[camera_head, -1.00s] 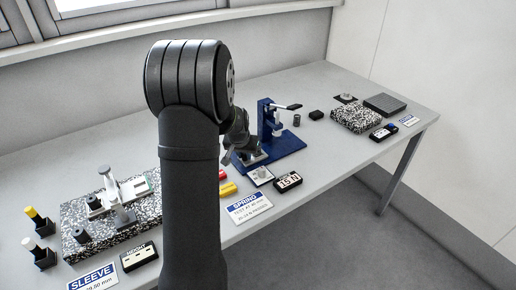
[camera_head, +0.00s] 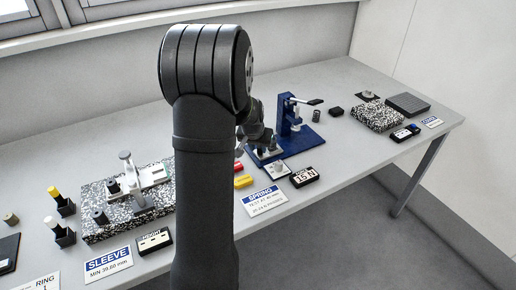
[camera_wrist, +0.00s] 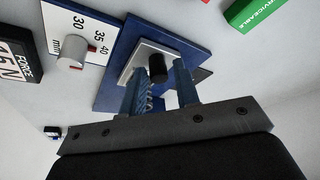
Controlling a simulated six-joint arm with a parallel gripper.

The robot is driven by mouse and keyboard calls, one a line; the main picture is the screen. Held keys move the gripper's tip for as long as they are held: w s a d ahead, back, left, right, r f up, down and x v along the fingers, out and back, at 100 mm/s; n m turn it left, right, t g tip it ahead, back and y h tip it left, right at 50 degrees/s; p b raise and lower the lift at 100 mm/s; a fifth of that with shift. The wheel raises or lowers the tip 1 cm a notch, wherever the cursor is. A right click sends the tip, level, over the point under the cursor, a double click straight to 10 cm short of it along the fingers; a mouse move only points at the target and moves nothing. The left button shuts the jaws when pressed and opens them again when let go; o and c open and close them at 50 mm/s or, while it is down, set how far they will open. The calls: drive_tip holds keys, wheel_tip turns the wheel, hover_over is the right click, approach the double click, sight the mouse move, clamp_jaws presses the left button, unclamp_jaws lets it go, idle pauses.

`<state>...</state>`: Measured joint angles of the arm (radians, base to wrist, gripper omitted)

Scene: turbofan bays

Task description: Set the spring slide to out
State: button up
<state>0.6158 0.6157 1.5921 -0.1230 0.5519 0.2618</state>
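The blue spring tester (camera_head: 287,114) stands mid-bench with a lever at its top. In the wrist view its blue base (camera_wrist: 118,88) carries a silver slide plate (camera_wrist: 140,62) with a black knob (camera_wrist: 158,68). My gripper (camera_wrist: 160,72) is at this knob, its two fingers apart on either side of it. Narrow gaps seem to show, so I see no firm grip. In the head view my gripper (camera_head: 258,138) is at the tester's left, partly hidden by my arm. I cannot read the slide's position.
A scale plate with a silver knob (camera_wrist: 72,52) and a force display (camera_wrist: 14,62) reading 15 N lie beside the base. A green serviceable block (camera_wrist: 258,14) is at the upper right. The SPRING card (camera_head: 265,200) lies in front. A speckled block (camera_head: 378,117) is farther right.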

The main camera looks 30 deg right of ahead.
drive_tip(key=v, duration=1.6)
drive_tip(key=x, duration=1.7)
drive_tip(key=shift+f, duration=0.1)
